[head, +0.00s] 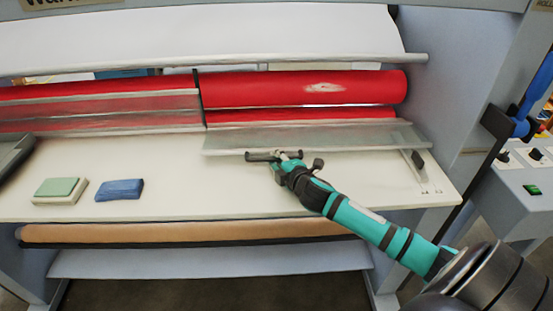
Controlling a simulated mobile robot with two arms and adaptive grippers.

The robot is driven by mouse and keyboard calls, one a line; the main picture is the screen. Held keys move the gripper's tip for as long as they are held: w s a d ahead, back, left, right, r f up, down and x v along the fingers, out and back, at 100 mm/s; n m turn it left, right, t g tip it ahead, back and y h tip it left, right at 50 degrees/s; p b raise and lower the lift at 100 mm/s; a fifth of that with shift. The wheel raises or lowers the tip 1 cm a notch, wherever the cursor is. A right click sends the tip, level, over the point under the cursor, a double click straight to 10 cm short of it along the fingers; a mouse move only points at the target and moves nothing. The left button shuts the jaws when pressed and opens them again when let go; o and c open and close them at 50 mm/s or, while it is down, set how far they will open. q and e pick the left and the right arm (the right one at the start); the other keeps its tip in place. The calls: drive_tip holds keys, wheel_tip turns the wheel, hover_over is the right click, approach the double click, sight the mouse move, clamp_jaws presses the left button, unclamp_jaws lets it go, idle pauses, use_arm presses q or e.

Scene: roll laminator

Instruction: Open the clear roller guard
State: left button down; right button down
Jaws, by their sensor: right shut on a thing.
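The clear roller guard (350,137) is a see-through panel in front of the right half of the red roller (300,88). It lies tilted out and low over the white table, and the roller above it is uncovered. My right gripper (283,156) is shut on the guard at its front edge, near a dark handle bar (258,156). The exact contact is small and partly hidden by the fingers. My left gripper is not in view.
A second clear panel (100,108) covers the left red roller. A green-topped block (60,188) and a blue cloth-like block (119,190) lie on the white table (190,195). A grey side wall (455,95) stands at right. The table's middle is clear.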

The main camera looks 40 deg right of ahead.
drive_tip(key=r+p, duration=0.4)
drive_tip(key=shift+w+d+r, duration=0.2)
drive_tip(key=shift+w, duration=0.15)
drive_tip(key=shift+f, duration=0.15)
drive_tip(key=c, duration=1.6)
unclamp_jaws()
drive_tip(key=shift+s, duration=0.1)
drive_tip(key=v, duration=1.2)
drive_tip(key=shift+f, duration=0.1)
